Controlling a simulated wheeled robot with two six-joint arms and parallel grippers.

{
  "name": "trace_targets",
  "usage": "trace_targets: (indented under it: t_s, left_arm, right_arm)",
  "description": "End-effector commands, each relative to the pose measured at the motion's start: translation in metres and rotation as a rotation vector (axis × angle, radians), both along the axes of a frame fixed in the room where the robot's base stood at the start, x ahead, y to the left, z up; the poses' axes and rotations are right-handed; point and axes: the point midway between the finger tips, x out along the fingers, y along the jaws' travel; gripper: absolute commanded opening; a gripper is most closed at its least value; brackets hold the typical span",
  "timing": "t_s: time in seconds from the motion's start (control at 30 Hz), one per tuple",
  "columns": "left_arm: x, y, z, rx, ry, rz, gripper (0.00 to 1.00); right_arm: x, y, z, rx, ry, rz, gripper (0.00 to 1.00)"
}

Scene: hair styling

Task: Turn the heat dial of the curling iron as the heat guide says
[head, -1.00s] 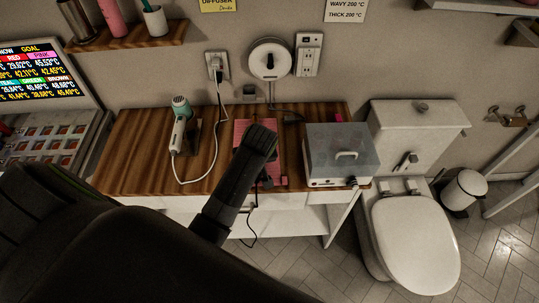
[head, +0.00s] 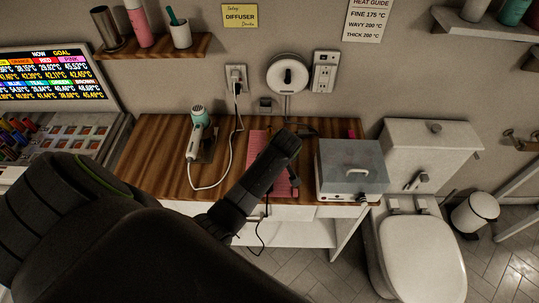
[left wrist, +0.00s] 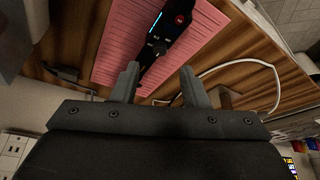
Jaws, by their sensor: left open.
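The black curling iron (left wrist: 168,38) lies on a pink ribbed mat (left wrist: 115,52) in the left wrist view. It has a lit red display (left wrist: 180,18), a blue light strip and a small round knob (left wrist: 160,48), apparently the heat dial. My left gripper (left wrist: 158,70) is open and empty, its two fingers near the knob, one to each side; contact cannot be told. In the head view my left arm hides most of the iron and the fingers. The heat guide (head: 367,20) on the wall reads fine 175 °C, wavy 200 °C, thick 200 °C. My right gripper is out of view.
A hair dryer (head: 197,130) stands left of the mat on the wooden table (head: 150,150). A clear-lidded box (head: 350,165) stands to the right. Cords (head: 222,180) run across the table. A toilet (head: 425,250) is farther right.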

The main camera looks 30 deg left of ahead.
Motion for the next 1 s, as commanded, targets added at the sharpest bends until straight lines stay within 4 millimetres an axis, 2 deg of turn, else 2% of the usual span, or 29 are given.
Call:
trace_targets:
  t_s: [0.2, 0.43, 0.6, 0.9, 1.0]
  left_arm:
    - [0.006, 0.011, -0.030, 0.002, 0.003, 0.000, 0.40]
    - [0.012, 0.018, -0.052, 0.000, 0.001, 0.000, 0.40]
    - [0.013, 0.021, -0.059, 0.000, 0.000, 0.000, 0.40]
    - [0.013, 0.021, -0.060, -0.001, -0.001, 0.000, 0.40]
    - [0.013, 0.021, -0.060, 0.000, 0.000, 0.000, 0.29]
  right_arm:
    - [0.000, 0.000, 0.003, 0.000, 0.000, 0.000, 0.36]
    - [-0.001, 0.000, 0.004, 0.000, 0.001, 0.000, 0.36]
    - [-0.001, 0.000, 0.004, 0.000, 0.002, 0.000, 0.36]
    - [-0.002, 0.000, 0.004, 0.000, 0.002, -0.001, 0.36]
    - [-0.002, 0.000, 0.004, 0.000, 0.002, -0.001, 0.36]
